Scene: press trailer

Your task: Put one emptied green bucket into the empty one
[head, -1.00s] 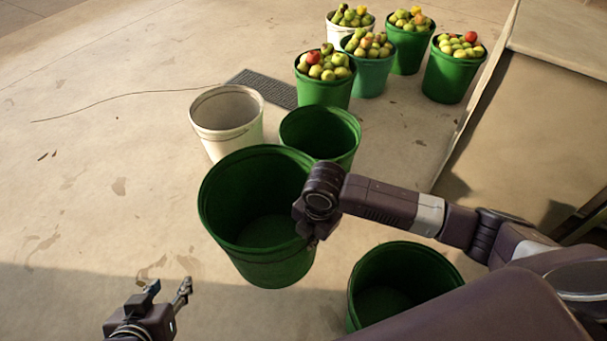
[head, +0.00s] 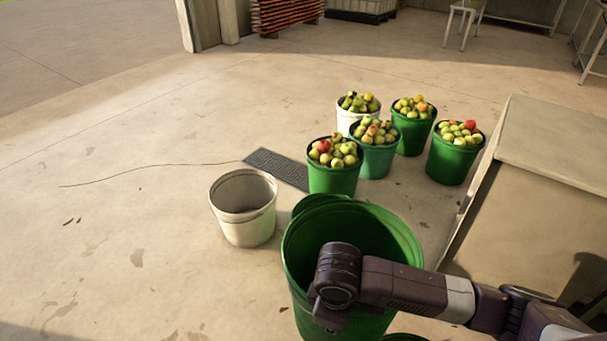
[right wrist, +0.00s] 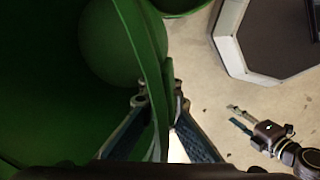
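My right gripper (right wrist: 158,110) is shut on the rim of a green bucket (right wrist: 152,75), one finger on each side of the wall. In the head view this empty bucket (head: 300,262) is in front, partly covered by my right arm; the fingers are hidden there. A second green bucket (head: 312,201) shows only as a rim behind it. I cannot tell whether the two touch. Another green bucket (head: 405,337) just shows at the bottom edge. My left gripper (right wrist: 235,118) shows open and empty in the right wrist view, away from the buckets.
An empty white bucket (head: 244,220) stands to the left. Several buckets full of fruit (head: 333,179) stand behind, near a floor grate (head: 278,167). A large box-like block (head: 535,190) limits the right side. The floor at left is clear.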

